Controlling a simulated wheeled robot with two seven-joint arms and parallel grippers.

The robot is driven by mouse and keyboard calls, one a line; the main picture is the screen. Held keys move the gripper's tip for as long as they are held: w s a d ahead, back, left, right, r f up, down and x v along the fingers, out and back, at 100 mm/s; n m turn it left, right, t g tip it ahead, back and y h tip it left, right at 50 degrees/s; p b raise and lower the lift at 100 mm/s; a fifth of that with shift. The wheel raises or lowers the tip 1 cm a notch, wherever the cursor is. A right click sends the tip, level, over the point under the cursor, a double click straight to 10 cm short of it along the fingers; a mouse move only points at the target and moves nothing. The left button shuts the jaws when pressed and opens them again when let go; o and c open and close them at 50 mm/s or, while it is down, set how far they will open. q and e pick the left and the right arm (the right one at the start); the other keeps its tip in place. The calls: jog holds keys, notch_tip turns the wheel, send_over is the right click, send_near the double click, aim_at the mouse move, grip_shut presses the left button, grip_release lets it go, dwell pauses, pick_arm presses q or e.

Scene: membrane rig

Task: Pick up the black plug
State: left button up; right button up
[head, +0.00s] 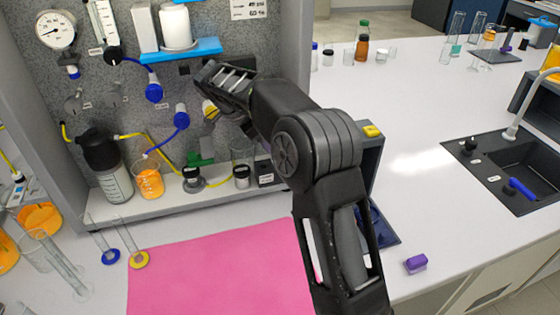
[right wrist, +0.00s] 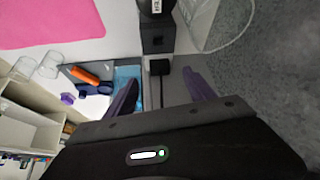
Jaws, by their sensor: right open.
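The black plug (right wrist: 159,67) is a small dark block with a thin cable in the right wrist view. It lies on the pale ledge beside a black box (right wrist: 156,38). My right gripper (right wrist: 160,80) is open and empty, and the plug appears between its two purple-tinted fingertips, some way beyond them. In the head view my right gripper (head: 224,86) is in front of the speckled panel. I cannot make out the plug in the head view; my right arm covers part of that area. My left gripper is in neither view.
The same black box (head: 265,172) stands on the ledge in the head view, near beakers and an orange-filled beaker (head: 149,181). A pink mat (head: 210,275) lies in front.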

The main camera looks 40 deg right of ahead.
jog(key=shift+x, duration=2.6)
grip_shut()
